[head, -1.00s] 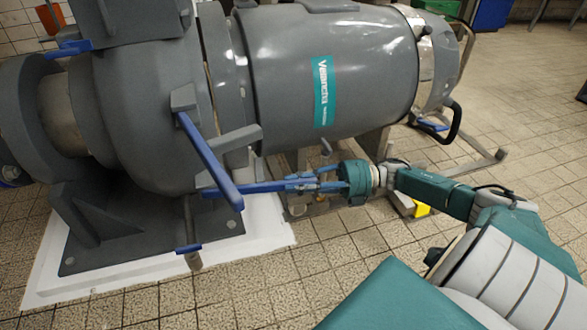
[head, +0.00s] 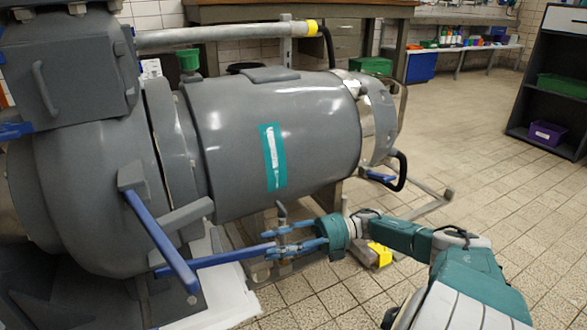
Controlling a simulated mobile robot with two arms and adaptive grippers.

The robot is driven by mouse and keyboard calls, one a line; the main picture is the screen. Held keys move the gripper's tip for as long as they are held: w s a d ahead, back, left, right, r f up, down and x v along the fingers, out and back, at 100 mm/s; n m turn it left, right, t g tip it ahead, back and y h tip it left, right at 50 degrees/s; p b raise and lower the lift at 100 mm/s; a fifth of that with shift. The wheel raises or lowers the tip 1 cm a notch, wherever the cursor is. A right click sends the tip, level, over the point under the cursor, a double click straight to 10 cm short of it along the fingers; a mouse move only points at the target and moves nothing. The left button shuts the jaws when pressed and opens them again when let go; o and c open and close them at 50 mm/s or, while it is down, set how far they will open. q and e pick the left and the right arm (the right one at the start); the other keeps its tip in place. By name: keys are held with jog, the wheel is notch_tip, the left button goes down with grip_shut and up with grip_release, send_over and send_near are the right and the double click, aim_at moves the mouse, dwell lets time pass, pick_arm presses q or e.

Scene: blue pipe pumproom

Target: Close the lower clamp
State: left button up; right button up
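A large grey pump has two long blue clamp handles at its front. One handle (head: 162,242) slopes down to the right from a grey bracket. The lower clamp's handle (head: 215,260) lies nearly level beneath it, pointing right. My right gripper (head: 280,241) reaches in from the right at the free end of this lower handle. Its blue fingers look spread apart, close to the handle's tip; whether they touch it I cannot tell. The lower handle's far left end is partly behind the upper handle. My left gripper is not in view.
The grey motor body (head: 285,135) with a teal label stands above the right gripper. A thin grey stem (head: 281,211) rises beside the fingers. A yellow block (head: 380,254) lies under my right arm. Tiled floor is clear at right, before a dark shelf (head: 550,95).

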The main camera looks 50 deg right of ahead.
jog(key=v, duration=0.6)
jog(key=shift+s+d, duration=0.15)
jog(key=shift+d, duration=0.15)
jog(key=shift+c, duration=0.2)
